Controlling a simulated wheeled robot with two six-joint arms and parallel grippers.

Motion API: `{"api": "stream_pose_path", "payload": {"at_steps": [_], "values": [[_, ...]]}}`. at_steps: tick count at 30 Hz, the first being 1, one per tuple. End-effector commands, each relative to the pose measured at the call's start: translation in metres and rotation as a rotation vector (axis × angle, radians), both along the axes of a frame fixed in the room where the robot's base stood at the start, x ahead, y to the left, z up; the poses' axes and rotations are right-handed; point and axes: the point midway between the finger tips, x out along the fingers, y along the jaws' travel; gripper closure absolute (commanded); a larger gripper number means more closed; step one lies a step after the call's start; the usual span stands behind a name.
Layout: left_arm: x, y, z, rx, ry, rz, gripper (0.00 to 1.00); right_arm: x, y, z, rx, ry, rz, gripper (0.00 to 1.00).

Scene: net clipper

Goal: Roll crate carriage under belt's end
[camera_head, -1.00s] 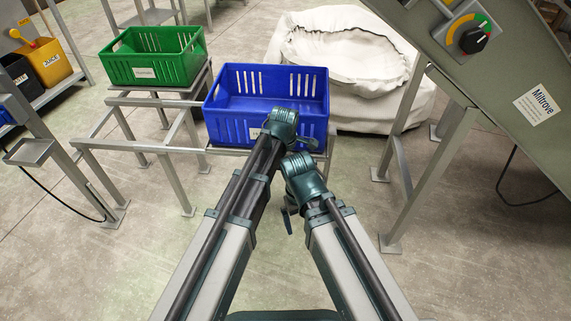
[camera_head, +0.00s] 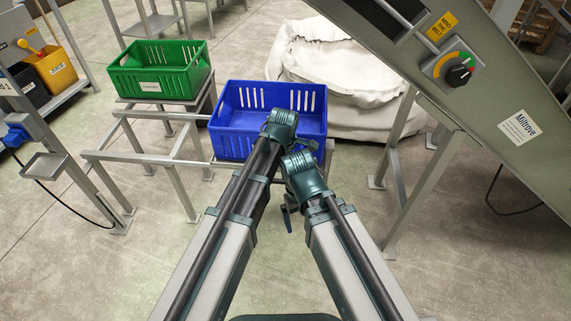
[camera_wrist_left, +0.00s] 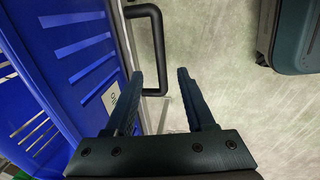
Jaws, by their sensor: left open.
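A black looped handle (camera_wrist_left: 158,45) rises beside the crate there. My left gripper (camera_wrist_left: 160,76) is open, its fingers on either side of the handle's lower bend; I cannot tell if they touch it. In the head view my left wrist hides most of that gripper. My right gripper is mostly hidden under its wrist. The belt machine (camera_head: 470,110) slopes down at the right.
A green crate (camera_head: 160,84) stands on a stand at the back left. A white sack (camera_head: 340,110) lies behind the blue crate. Belt legs (camera_head: 425,190) stand at the right. Black and yellow bins (camera_head: 58,70) sit on a rack at the left.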

Motion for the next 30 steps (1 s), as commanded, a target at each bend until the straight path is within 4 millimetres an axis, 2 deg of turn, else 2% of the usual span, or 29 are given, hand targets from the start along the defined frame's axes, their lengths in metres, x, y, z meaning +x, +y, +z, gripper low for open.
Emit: {"api": "stream_pose_path", "payload": {"at_steps": [1,9,30], "values": [[-0.002,0.0,0.017,0.0,0.0,0.0,0.45,0.0,0.0,0.017,0.001,0.0,0.0,0.0],[-0.009,0.001,0.049,-0.001,0.0,-0.001,0.45,0.0,0.001,0.049,0.003,0.001,-0.001,0.0],[-0.012,0.005,0.051,0.005,0.001,-0.023,0.45,0.0,0.001,0.051,0.003,0.001,0.0,0.0]]}}
